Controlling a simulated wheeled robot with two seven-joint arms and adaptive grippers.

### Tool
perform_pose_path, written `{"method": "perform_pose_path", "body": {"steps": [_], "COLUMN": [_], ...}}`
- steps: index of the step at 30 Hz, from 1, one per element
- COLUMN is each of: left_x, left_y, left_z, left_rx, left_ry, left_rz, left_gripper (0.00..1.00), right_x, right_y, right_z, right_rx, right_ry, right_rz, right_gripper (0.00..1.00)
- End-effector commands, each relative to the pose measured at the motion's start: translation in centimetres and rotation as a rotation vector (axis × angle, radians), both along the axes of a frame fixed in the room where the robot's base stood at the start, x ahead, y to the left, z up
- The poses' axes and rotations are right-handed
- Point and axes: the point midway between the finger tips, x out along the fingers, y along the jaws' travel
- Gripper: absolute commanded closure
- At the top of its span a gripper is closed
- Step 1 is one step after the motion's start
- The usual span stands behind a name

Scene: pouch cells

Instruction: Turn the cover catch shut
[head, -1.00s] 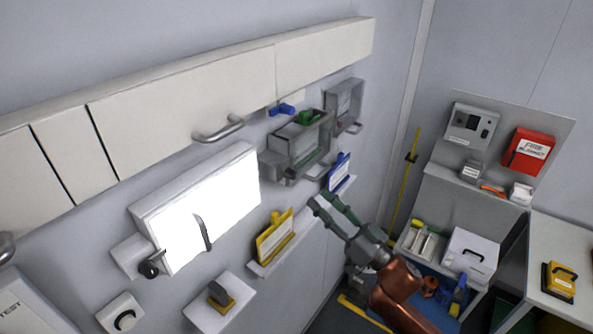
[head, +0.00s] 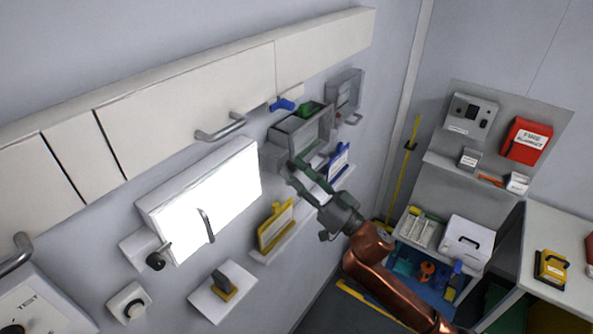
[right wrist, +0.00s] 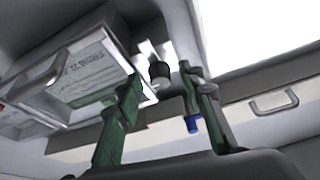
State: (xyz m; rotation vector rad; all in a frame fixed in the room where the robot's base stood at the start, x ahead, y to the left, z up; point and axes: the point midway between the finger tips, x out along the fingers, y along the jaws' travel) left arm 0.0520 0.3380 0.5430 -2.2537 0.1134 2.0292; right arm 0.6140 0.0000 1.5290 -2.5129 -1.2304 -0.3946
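A grey box with a clear cover (head: 318,128) hangs on the wall in the middle of the head view, with a green part at its top. In the right wrist view, a labelled box (right wrist: 92,68) stands at left, and a dark round knob on a pale mount (right wrist: 158,72), which looks like the catch, sits by its edge. My right gripper (head: 297,172) is at the box's lower edge in the head view, hiding that part. Its green-padded fingers (right wrist: 160,78) are apart, with the knob seen between their tips. I cannot tell whether they touch it. My left gripper is out of view.
A blue handle (head: 283,104) is left of the box. A second grey box (head: 346,92) hangs to its right. Yellow (head: 276,226) and blue (head: 338,160) holders stand on a shelf below. A lit white panel (head: 205,205) is at left.

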Motion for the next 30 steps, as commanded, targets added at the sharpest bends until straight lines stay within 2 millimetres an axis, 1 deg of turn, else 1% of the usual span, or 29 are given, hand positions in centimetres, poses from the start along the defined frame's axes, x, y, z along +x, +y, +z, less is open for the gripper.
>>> {"method": "perform_pose_path", "body": {"steps": [2,17,25,30], "left_x": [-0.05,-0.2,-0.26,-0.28], "left_y": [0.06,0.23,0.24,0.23], "left_z": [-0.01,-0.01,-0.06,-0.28], "left_rx": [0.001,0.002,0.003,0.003], "left_ry": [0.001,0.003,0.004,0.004], "left_rz": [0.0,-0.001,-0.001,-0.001], "left_gripper": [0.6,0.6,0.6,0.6], "right_x": [-0.02,-0.02,-0.01,0.02], "right_y": [0.0,-0.04,-0.05,-0.07], "right_z": [-0.02,-0.01,-0.02,-0.02], "right_rx": [0.0,0.0,-0.005,-0.033], "right_ry": [0.0,0.0,-0.007,-0.045], "right_rz": [0.0,0.0,0.0,0.001], "right_gripper": [0.65,0.99,1.0,1.0]}}
